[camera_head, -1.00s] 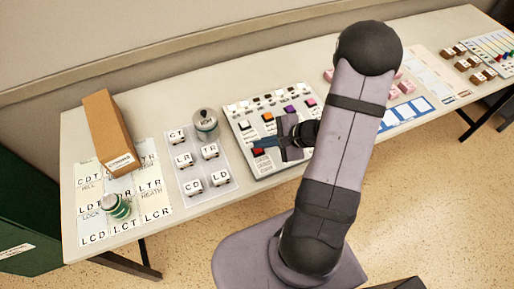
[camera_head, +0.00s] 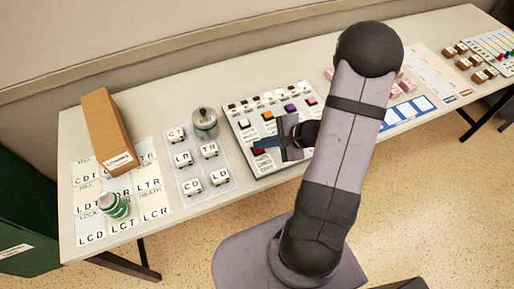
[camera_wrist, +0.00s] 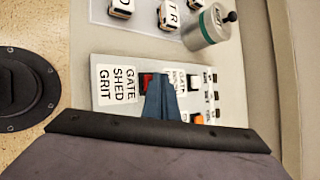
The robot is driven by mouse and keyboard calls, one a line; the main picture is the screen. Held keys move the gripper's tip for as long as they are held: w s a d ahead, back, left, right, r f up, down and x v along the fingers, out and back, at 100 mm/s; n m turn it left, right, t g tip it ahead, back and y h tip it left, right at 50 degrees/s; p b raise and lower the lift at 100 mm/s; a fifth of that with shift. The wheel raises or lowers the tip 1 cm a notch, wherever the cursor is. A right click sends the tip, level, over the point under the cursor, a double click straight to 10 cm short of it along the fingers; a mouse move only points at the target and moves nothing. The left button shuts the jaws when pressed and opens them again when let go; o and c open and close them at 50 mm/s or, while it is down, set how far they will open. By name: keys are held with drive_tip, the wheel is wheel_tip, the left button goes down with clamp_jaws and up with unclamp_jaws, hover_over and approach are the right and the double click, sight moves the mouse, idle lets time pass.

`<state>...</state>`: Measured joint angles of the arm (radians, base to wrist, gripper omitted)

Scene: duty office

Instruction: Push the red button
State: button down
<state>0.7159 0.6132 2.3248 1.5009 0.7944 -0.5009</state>
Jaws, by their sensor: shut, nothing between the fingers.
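The red button (camera_head: 256,151) sits near the front left corner of the grey button panel (camera_head: 262,171). In the wrist view the red button (camera_wrist: 146,79) shows beside the "GATE SHED GRIT" label, partly covered by the fingers. My gripper (camera_head: 258,146) is shut and empty, its blue fingertips right over or at the button. In the wrist view the fingertips (camera_wrist: 160,80) overlap the button's edge. I cannot tell whether they touch it or whether it is pressed.
White, orange (camera_head: 267,115), purple (camera_head: 290,108) and pink (camera_head: 309,101) buttons share the panel. A tray of lettered blocks (camera_head: 222,185), a grey canister (camera_head: 204,123), a brown box (camera_head: 108,130) and a green-banded cylinder (camera_head: 113,206) stand to the left.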

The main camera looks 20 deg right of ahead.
drive_tip(key=shift+r, duration=0.6)
idle(0.4)
wheel_tip(320, 180, up, 6)
drive_tip(key=p, duration=0.4)
drive_tip(key=shift+p, duration=0.4)
